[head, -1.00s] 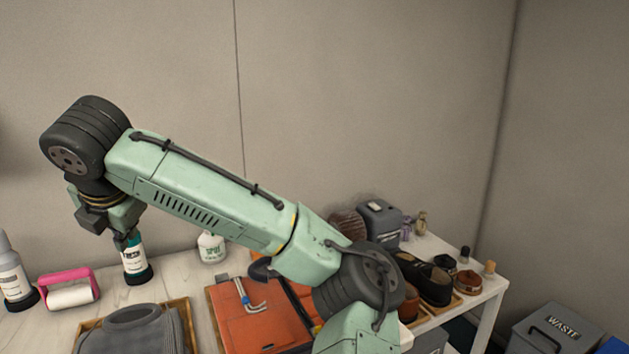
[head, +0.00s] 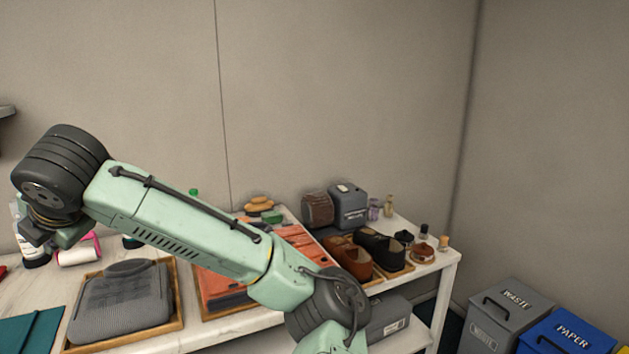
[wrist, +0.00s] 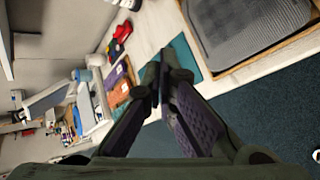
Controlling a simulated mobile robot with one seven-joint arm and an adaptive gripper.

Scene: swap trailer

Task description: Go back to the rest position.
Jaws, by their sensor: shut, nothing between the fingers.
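My gripper (wrist: 160,85) is shut and empty in the wrist view, its fingertips together in the middle of the picture. It appears to hang in the air, with the table's front edge and the dark floor behind it. In the head view my arm reaches across from lower right to upper left, and its wrist end is at the left edge. The fingers themselves are hidden there.
The white table (head: 240,322) carries a tray with a grey folded garment (head: 125,300), an orange case (head: 222,290), shoes (head: 380,248) and small bottles. A grey waste bin (head: 505,312) and a blue paper bin (head: 570,335) stand at right.

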